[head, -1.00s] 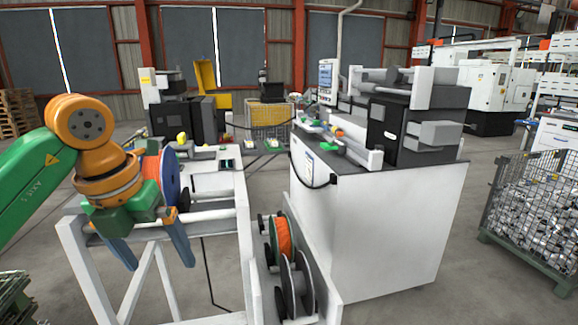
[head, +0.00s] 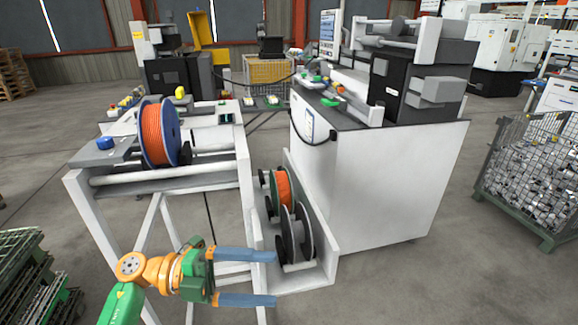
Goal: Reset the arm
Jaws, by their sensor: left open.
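My left arm comes in from the bottom left, green and orange. Its left gripper (head: 274,277) is open, with two blue fingers pointing right and nothing between them. It is low, in front of the white frame stand and, in the picture, just below and left of the spool rack (head: 325,268). My right gripper is not in view.
A large orange cable spool (head: 152,134) sits on the white frame stand (head: 84,205). The rack holds an orange spool (head: 283,189) and a dark spool (head: 304,231). A white machine cabinet (head: 385,190) stands right. A wire mesh bin (head: 535,170) is at far right. Floor between is clear.

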